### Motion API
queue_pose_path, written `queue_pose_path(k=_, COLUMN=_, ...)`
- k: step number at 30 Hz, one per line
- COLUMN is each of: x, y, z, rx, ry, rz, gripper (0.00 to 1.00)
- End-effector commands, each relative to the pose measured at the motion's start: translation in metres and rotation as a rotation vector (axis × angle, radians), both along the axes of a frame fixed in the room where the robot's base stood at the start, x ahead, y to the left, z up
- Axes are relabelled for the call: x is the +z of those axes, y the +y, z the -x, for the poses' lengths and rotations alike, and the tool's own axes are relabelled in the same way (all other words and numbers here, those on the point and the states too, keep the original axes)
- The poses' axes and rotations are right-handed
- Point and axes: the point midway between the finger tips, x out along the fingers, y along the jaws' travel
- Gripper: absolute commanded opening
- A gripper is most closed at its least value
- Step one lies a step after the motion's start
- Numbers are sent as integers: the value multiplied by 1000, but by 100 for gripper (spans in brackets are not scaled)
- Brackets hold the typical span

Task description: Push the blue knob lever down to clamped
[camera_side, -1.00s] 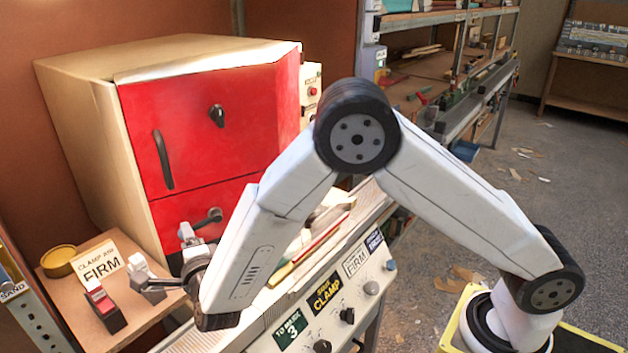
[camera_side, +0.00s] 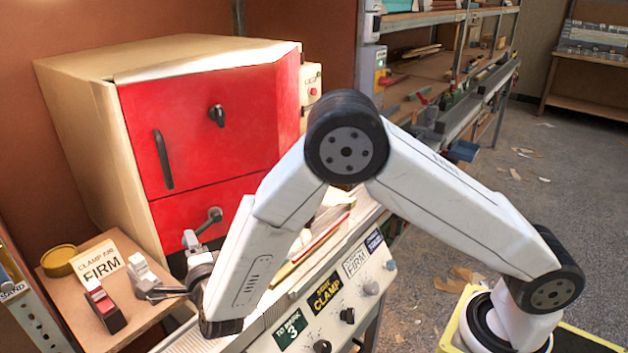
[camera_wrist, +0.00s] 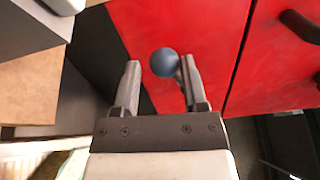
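The blue knob (camera_wrist: 165,62) shows in the wrist view in front of the red panel, its lever mostly hidden. It appears between my fingers near the tips, closer to the right finger; I cannot tell whether they touch. My gripper (camera_wrist: 160,72) is open, with a wide gap between its two grey fingers.
A red-fronted cabinet (camera_side: 175,135) stands behind the arm. A control panel (camera_side: 325,305) with dials lies below the arm.

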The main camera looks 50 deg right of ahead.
Motion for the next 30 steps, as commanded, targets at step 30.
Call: queue_pose_path(k=30, x=-18, y=-8, z=3, rx=-1, ry=0, rz=1, gripper=54)
